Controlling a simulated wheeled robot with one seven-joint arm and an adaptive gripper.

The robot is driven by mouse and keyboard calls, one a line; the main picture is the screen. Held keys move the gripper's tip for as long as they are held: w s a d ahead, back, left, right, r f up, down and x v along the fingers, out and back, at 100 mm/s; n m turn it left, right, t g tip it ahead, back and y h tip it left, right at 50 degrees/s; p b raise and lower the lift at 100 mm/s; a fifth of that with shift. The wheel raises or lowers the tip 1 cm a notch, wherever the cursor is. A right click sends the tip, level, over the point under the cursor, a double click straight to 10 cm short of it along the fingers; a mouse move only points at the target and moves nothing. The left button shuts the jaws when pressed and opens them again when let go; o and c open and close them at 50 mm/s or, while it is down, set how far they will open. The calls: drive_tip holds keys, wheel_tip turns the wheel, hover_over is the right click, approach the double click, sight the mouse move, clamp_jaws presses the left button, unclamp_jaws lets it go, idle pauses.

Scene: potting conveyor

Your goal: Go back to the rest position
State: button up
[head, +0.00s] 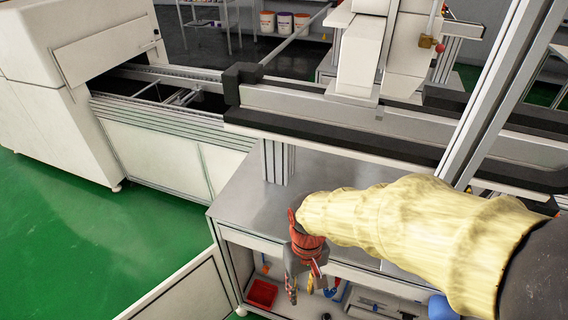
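My gripper (303,278) hangs at the end of my arm, which reaches in from the right in a pale yellow sleeve (400,222). It is dark grey with a red-orange collar and points downward. It is over the front edge of the grey metal workbench (245,205). I see nothing clearly held in it. Its fingers are small and blend with the things on the shelf behind, so I cannot tell if they are open or shut.
The conveyor (380,125) runs along the back of the bench. A white machine (60,80) stands at left. A metal post (500,85) rises at right. Under the bench, a shelf holds a red tray (262,293). The green floor (90,240) at left is clear.

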drive_tip(key=s+d+r+m+t+p, duration=0.1)
drive_tip(key=s+d+r+m+t, duration=0.1)
drive_tip(key=d+r, duration=0.5)
drive_tip(key=s+d+r+m+t+p, duration=0.1)
drive_tip(key=d+r+t, duration=0.4)
drive_tip(key=r, duration=0.9)
drive_tip(key=s+d, duration=0.1)
drive_tip(key=d, duration=0.1)
drive_tip(key=shift+d+r+m, duration=0.3)
drive_tip(key=shift+r+m, duration=0.05)
drive_tip(key=shift+m, duration=0.05)
drive_tip(key=shift+s, duration=0.1)
